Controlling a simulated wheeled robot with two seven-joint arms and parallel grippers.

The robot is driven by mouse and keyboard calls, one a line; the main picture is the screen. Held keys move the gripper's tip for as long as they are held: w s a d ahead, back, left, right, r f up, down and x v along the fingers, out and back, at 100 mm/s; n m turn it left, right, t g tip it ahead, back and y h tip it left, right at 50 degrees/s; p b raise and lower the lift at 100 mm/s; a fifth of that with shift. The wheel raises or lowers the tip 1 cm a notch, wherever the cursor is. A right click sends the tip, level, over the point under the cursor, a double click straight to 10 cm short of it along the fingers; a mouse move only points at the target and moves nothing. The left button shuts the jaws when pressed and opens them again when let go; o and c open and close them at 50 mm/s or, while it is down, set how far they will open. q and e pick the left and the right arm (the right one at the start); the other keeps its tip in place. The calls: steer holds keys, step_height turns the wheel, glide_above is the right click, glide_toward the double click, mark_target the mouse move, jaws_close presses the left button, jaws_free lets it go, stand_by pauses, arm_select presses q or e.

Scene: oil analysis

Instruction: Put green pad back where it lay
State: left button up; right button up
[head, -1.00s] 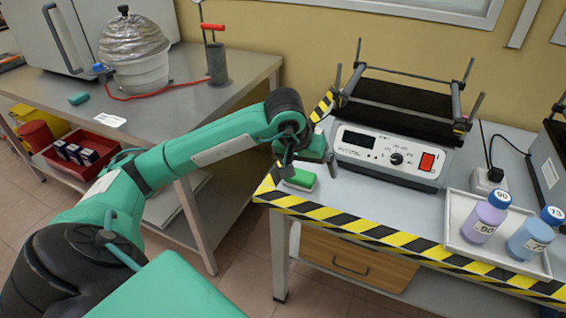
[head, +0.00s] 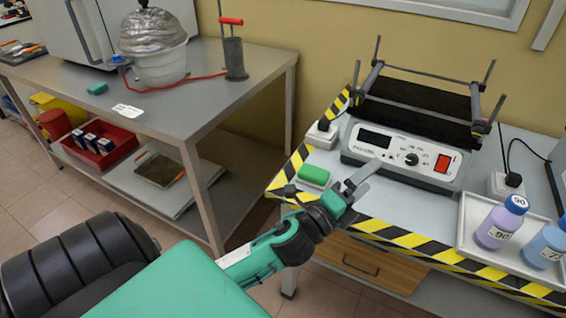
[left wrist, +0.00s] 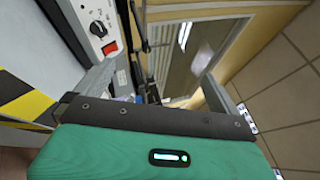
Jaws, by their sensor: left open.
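The green pad (head: 314,175) lies flat on the right bench top, near its left corner and just inside the striped tape. My left gripper (head: 366,174) is just right of the pad and apart from it, in front of the instrument. Its fingers point up and to the right. The left wrist view shows this gripper (left wrist: 157,78) with its fingers wide apart and nothing between them; the pad is not in that view. A second, teal pad (head: 97,88) lies on the left table. My right gripper is not in view.
The shaker instrument (head: 405,155) with its black rack stands behind the left gripper. A white plug block (head: 322,134) is behind the pad. A white tray (head: 470,232) with bottles stands to the right. A foil-covered vessel (head: 155,45) is on the left table.

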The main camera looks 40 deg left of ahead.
arm_select(q)
steer(key=s+a+f+n+g+y, duration=0.3)
steer(key=s+f+n+g, duration=0.1)
steer(key=f+n, duration=0.45)
steer(key=s+a+f+n+g+y, duration=0.25)
steer(key=s+f+n+g, duration=0.2)
steer(key=f+n, duration=0.4)
steer(key=s+d+f+n+g+h, duration=0.1)
steer(key=s+d+f+n+g, duration=0.3)
steer(key=s+f+g, duration=0.4)
steer(key=s+f, duration=0.3)
steer(key=s, duration=0.3)
steer(key=shift+s+f, duration=0.3)
steer(key=shift+s, duration=0.05)
steer(key=shift+g+h, duration=0.25)
